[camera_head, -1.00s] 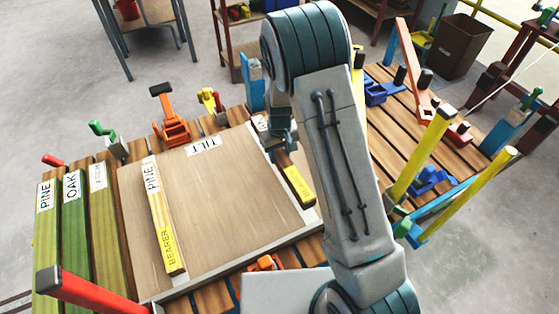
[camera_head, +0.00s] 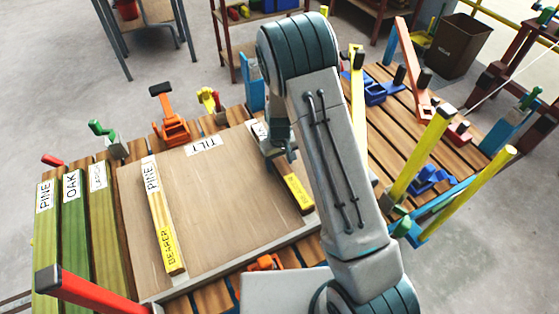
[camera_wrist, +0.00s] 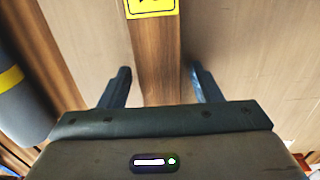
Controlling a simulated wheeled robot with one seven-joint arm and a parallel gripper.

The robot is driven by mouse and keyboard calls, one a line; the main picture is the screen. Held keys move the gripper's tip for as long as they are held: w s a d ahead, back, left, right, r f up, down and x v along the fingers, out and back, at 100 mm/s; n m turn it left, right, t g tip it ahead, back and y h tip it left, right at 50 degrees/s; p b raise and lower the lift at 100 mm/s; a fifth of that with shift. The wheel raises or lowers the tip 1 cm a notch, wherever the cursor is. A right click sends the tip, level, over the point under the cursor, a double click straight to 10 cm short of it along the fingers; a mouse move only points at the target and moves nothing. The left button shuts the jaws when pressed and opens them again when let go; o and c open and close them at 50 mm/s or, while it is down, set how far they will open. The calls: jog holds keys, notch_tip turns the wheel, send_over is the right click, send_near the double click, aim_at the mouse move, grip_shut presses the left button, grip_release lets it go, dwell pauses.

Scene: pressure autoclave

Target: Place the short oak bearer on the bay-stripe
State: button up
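A wooden bearer with a yellow end label (camera_head: 298,194) lies on the right part of the tilt board (camera_head: 220,200), partly hidden by my arm. Its white label is mostly covered, so its wood name cannot be read. In the wrist view the brown bearer (camera_wrist: 156,55) runs between the fingers of my gripper (camera_wrist: 160,72). The gripper is open, with a gap on both sides of the bearer. A second bearer, marked PINE (camera_head: 161,220), lies on the board's left part. At the far left are green bay-stripes labelled PINE (camera_head: 46,240), OAK (camera_head: 75,235) and a third (camera_head: 105,230), all bare.
A red bar (camera_head: 95,295) crosses the front left corner. Orange (camera_head: 172,128) and green (camera_head: 100,130) clamps stand along the back edge. Yellow posts (camera_head: 425,155) and blue fittings stand on the slatted table at right. The board between the two bearers is clear.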

aim_at(280, 161)
notch_tip(280, 161, up, 12)
jog(key=r, duration=0.1)
jog(key=s+d+r+m+t, duration=0.1)
jog(key=s+d+r, duration=0.2)
jog(key=s+r, duration=0.15)
jog(key=s+d+r+m, duration=0.1)
jog(key=s+d+r, duration=0.25)
jog(key=r, duration=0.25)
jog(key=s+d+r+m+t, duration=0.1)
jog(key=s+d+r, duration=0.1)
jog(key=s, duration=0.5)
jog(key=s+d+r+m, duration=0.1)
jog(key=s+d+r, duration=0.1)
jog(key=s, duration=0.6)
jog(key=shift+s+r+m+t, duration=0.2)
jog(key=shift+m+t, duration=0.2)
